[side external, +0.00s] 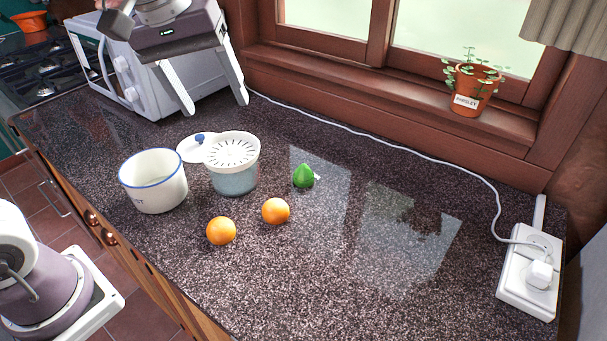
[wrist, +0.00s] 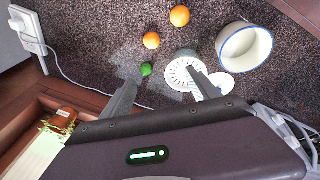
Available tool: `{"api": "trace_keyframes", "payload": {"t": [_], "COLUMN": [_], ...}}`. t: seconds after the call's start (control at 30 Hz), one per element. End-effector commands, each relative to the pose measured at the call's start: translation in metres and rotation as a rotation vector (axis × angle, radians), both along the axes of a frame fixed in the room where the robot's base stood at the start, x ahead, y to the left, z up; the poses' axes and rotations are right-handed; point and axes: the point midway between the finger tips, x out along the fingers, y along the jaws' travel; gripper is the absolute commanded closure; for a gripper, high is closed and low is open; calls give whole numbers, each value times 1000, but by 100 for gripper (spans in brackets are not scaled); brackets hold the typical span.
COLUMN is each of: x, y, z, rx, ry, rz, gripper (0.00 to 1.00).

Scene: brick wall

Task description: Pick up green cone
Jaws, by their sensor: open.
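A small green cone-like object (side external: 303,175), rounded with a pointed top, sits on the dark speckled counter, right of the juicer. It also shows in the wrist view (wrist: 146,69), beyond the left fingertip. My gripper (side external: 216,108) is at the upper left in the side view, high above the counter by the white microwave. Its two fingers are spread wide with nothing between them. In the wrist view my gripper (wrist: 165,83) also shows open, one finger overlapping the juicer in the picture. The green object is apart from both fingers.
A juicer (side external: 233,165) and a blue-rimmed white pot (side external: 153,182) stand left of the green object, with a lid (side external: 192,149) behind. Two oranges (side external: 276,210) (side external: 221,230) lie in front. A white cable runs along the window side to a socket (side external: 530,270).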

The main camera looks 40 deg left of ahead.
Motion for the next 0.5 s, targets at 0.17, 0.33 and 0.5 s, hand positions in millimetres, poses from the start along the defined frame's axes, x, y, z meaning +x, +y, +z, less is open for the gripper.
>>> {"api": "trace_keyframes", "payload": {"t": [0.17, 0.33, 0.5], "x": [117, 174, 189], "y": [-15, -29, -34], "z": [-71, -153, -190], "rx": [-66, -67, -61], "ry": [167, 256, 283], "rz": [383, 658, 760], "gripper": [30, 30, 30]}}
